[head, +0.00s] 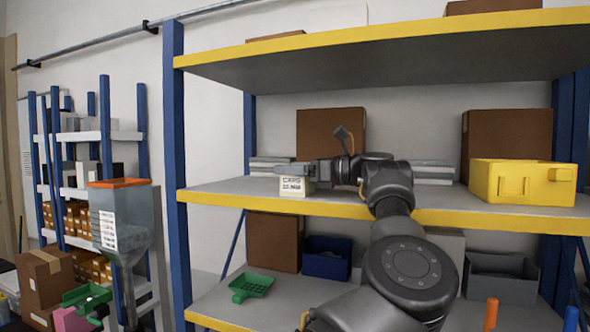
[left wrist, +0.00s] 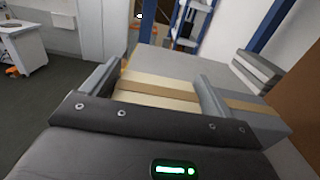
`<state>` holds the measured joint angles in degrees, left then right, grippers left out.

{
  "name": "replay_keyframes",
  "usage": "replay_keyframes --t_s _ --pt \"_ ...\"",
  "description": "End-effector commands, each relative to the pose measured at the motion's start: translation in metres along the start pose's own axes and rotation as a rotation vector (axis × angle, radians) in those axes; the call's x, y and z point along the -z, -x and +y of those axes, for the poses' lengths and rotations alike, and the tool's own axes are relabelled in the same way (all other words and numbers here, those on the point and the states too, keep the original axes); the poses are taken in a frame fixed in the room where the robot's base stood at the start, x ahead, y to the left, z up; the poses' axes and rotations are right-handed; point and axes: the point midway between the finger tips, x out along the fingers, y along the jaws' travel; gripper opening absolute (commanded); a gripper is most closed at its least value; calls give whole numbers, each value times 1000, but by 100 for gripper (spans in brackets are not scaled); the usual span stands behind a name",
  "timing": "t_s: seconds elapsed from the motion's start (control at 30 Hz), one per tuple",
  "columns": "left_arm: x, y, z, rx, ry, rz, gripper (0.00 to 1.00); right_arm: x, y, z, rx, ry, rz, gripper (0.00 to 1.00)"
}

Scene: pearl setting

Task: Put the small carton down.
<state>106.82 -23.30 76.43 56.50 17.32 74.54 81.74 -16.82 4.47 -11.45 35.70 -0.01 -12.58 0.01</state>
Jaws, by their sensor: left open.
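The small carton (head: 292,187) is a pale box with dark print on its front. In the head view it sits at the front edge of the middle shelf (head: 235,193), towards the left end. My left gripper (head: 308,171) is at the carton, reaching in from the right. In the left wrist view the carton's cream top with a brown tape strip (left wrist: 158,87) lies between the two fingers of the open gripper (left wrist: 153,88). Whether a finger still touches the carton I cannot tell. My right gripper is not in view.
A yellow bin (head: 522,183) stands at the shelf's right, with a brown box (head: 505,140) behind it. Another brown box (head: 331,130) and grey stacked items (head: 270,165) are behind the carton. The upper shelf (head: 400,57) hangs above. The shelf's left end is bare.

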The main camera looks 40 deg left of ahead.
Motion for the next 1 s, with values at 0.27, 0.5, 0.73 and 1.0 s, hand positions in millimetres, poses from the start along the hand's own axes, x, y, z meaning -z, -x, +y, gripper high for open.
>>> replay_keyframes --t_s 0.27,0.5,0.73,1.0 --pt "2 47 -1 6 1 -1 86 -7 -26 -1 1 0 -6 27" --pt "0 72 -1 3 0 0 86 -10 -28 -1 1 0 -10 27" --pt "0 75 0 0 0 1 86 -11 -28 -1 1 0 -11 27" --pt "0 75 0 1 1 0 86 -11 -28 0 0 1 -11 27"
